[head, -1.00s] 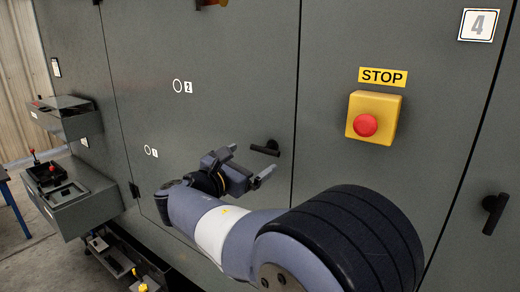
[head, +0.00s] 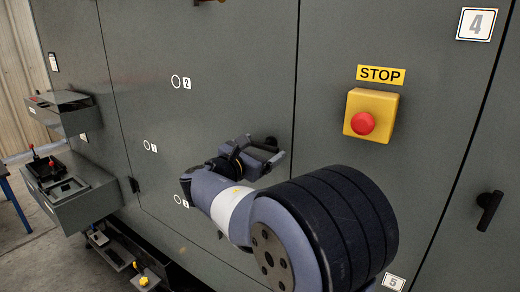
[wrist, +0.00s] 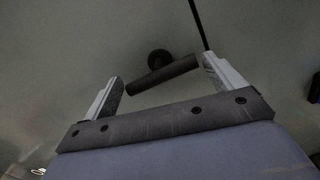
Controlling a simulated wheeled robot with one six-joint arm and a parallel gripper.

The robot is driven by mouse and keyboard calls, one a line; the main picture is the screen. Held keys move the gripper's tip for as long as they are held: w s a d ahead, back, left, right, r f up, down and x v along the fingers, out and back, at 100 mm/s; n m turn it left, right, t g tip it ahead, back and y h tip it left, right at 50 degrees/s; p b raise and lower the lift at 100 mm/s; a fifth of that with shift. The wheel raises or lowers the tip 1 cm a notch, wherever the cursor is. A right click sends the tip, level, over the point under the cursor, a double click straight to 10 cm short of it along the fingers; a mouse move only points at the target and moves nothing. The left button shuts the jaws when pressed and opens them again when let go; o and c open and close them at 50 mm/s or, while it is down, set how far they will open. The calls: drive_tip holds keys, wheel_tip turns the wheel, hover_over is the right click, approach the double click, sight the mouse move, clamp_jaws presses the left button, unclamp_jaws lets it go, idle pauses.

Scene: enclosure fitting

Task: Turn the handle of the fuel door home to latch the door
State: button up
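The black lever handle (head: 271,141) is on the grey door panel, left of the stop button. My gripper (head: 262,152) is in front of it and hides most of it in the head view. In the wrist view the handle (wrist: 165,76) lies slanted, its right end higher, with its round hub at the upper left. My gripper (wrist: 163,72) is open, with one finger on each side of the handle. Neither finger visibly touches it. I cannot tell how deep the handle is between the fingers. The door looks flush with its neighbours.
A yellow box with a red stop button (head: 363,122) sticks out on the panel to the right. Another black handle (head: 489,210) is on the far right door. Grey boxes (head: 72,195) jut out at the left. The panel around the handle is otherwise flat.

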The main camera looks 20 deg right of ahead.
drive_tip(key=shift+c, duration=1.1)
drive_tip(key=shift+f+b, duration=0.1)
drive_tip(key=shift+b, duration=0.3)
drive_tip(key=shift+m+b, duration=8.9)
drive_tip(key=shift+b, duration=0.65)
